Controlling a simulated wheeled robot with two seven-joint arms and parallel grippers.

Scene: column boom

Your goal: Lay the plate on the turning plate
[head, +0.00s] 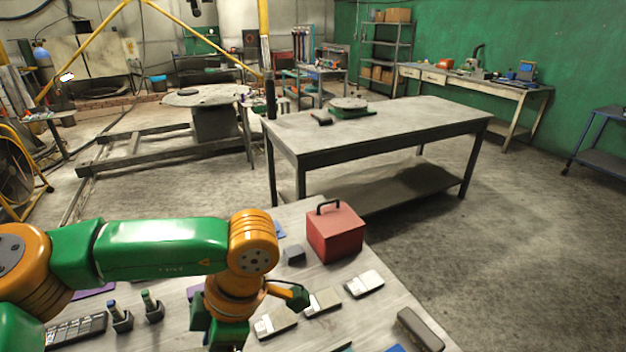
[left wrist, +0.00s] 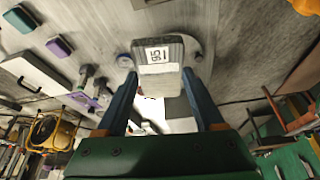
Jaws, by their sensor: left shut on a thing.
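A grey plate with a white label printed with dark digits (left wrist: 158,54) sits between the two fingers of my left gripper (left wrist: 160,76) in the left wrist view. The gripper is shut on it. In the head view my left gripper (head: 228,337) is low over the near table, and its fingertips are hidden. Labelled grey plates (head: 275,322) lie just to its right; I cannot tell there which one is held. A round disc on a green base, which looks like the turning plate (head: 349,103), stands on the far workbench. My right gripper is not in view.
The near table (head: 385,318) also holds a red box with a handle (head: 335,232), a small dark block (head: 294,254) and pegs in holders (head: 151,306). The far workbench (head: 420,115) stands across open floor, with a dark block (head: 321,118) beside the disc. A larger round table (head: 207,96) stands left.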

